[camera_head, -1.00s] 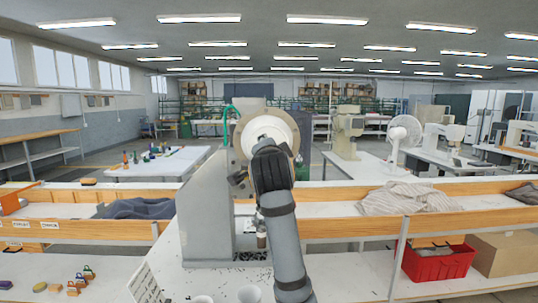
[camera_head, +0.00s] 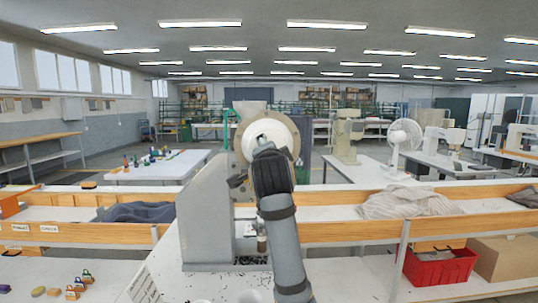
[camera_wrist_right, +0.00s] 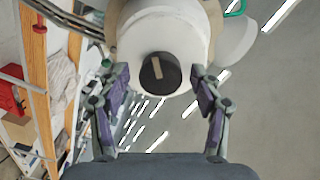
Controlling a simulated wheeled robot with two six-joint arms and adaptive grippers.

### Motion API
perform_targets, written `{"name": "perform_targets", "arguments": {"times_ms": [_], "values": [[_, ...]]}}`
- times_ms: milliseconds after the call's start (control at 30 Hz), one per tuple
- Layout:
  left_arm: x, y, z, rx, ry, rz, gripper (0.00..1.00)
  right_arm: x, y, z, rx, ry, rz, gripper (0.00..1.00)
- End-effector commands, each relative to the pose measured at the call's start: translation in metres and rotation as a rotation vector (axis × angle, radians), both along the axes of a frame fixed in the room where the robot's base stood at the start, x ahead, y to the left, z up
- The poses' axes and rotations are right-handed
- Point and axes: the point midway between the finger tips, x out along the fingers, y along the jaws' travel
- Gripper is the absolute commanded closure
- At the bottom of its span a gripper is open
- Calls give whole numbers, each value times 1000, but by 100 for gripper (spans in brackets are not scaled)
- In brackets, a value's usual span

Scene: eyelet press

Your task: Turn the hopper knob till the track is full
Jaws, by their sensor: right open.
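The eyelet press (camera_head: 205,215) stands on the bench with its round white hopper (camera_head: 262,128) at the top. The hopper's black knob (camera_wrist_right: 160,73), with a pale bar across its face, shows in the right wrist view at the middle of the white hopper end. My right gripper (camera_wrist_right: 160,78) is open, with one finger at each side of the knob and a visible gap on both sides. In the head view my right arm and wrist cover the knob and part of the hopper. The track cannot be made out. My left gripper is not in view.
Small dark bits (camera_head: 250,262) lie around the press base. A wooden-edged shelf (camera_head: 340,230) runs behind it, with grey cloth (camera_head: 410,201) on the right. A red crate (camera_head: 440,266) and a cardboard box (camera_head: 505,257) stand lower right.

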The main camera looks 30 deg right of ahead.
Motion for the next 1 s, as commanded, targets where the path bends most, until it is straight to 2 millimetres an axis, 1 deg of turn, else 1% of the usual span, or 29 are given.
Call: {"name": "perform_targets", "arguments": {"times_ms": [67, 167, 367, 500, 633, 1000], "values": [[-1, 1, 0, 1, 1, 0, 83, -1, 1, 1, 0, -1, 0, 35], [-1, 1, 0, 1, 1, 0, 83, -10, 7, 1, -1, -4, 2, 35], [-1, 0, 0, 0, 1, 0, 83, -44, 29, 2, 5, -4, 5, 35], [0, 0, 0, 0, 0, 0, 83, -57, 39, 2, 2, -2, 3, 35], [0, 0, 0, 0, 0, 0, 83, -63, 41, 2, 2, 1, 0, 35], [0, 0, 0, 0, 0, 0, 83, -63, 41, 2, 0, 0, 0, 35]]}}
